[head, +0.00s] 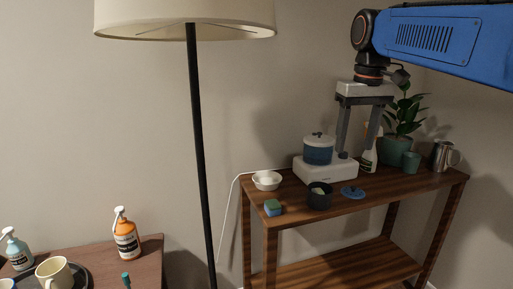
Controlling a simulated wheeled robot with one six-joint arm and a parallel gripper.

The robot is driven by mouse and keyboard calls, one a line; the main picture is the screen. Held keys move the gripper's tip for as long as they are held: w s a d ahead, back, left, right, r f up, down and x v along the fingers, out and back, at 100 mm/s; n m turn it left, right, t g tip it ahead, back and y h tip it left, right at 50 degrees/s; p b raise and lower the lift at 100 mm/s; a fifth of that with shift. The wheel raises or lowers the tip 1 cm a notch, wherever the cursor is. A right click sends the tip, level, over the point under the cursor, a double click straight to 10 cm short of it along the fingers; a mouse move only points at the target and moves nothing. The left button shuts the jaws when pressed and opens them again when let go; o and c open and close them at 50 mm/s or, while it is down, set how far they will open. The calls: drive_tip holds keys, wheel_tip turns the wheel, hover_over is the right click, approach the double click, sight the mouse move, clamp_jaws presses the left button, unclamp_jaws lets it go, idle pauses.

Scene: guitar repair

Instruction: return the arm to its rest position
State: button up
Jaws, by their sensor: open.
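My gripper (360,126) hangs at the right of the head view, at the end of my blue arm. Its two dark fingers point down and stand apart, with nothing seen between them. It appears in front of and above the wooden shelf table (285,220). Its fingertips show near a white appliance (326,169) with a blue pot (319,149) on it. I cannot tell how far the fingertips are from the appliance.
The shelf table also bears a white bowl (267,181), sponge (272,208), dark pot (319,196), blue lid (352,193), spray bottle (368,160), plant (401,120), teal cup (411,162) and metal pitcher (442,157). A floor lamp (199,150) stands left. A second table (148,252) holds an orange bottle (126,236) and mug (54,273).

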drive_tip(key=s+d+f+m+t, duration=0.1)
drive_tip(key=s+d+f, duration=0.1)
drive_tip(key=s+f, duration=0.9)
drive_tip(key=s+d+f+m+t, duration=0.1)
drive_tip(key=s+d+f+t, duration=0.1)
drive_tip(key=s+f, duration=1)
wheel_tip(320, 180, down, 4)
drive_tip(key=shift+s+f, duration=0.25)
drive_tip(key=shift+s, duration=0.05)
